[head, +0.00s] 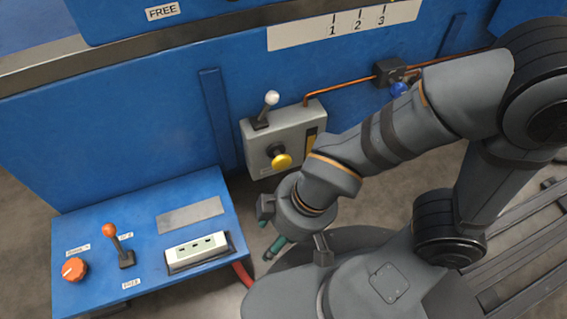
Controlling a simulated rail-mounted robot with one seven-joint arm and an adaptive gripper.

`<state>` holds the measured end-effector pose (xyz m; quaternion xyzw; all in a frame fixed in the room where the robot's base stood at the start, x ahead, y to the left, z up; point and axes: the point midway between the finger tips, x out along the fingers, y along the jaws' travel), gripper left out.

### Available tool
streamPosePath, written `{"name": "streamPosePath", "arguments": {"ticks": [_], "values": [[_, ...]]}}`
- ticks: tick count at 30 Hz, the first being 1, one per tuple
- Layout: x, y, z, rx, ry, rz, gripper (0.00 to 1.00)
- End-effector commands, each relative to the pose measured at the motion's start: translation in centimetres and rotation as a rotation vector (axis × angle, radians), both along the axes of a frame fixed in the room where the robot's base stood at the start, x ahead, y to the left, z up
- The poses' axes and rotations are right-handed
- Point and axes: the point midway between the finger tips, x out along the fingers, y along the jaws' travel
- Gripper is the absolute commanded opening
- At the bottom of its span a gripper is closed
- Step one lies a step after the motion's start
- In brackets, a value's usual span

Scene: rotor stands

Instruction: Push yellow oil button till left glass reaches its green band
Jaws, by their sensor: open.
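The yellow oil button (281,161) sticks out from the lower front of a grey box (262,138) on the blue wall. A narrow dark upright strip (311,137), perhaps a sight glass, shows at the right of the box, partly hidden by my arm. Its level and any green band are too small to tell, and I cannot tell whether it is the left glass. My gripper (273,248) points downward, below and apart from the button. It is open, and I see nothing held in it.
A white-knobbed lever (270,98) stands on top of the grey box. A blue console (142,240) at lower left carries an orange knob (74,269), an orange-topped lever (110,231) and a switch panel (197,250). A copper pipe (340,87) runs right to a blue-knobbed valve (399,89).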

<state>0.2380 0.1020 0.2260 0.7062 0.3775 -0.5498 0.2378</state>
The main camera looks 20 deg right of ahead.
Motion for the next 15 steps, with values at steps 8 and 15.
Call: {"name": "streamPosePath", "arguments": {"ticks": [8,15], "values": [[0.0,0.0,0.0,0.0,0.0,0.0,0.35],[0.0,0.0,0.0,0.0,0.0,0.0,0.21]]}}
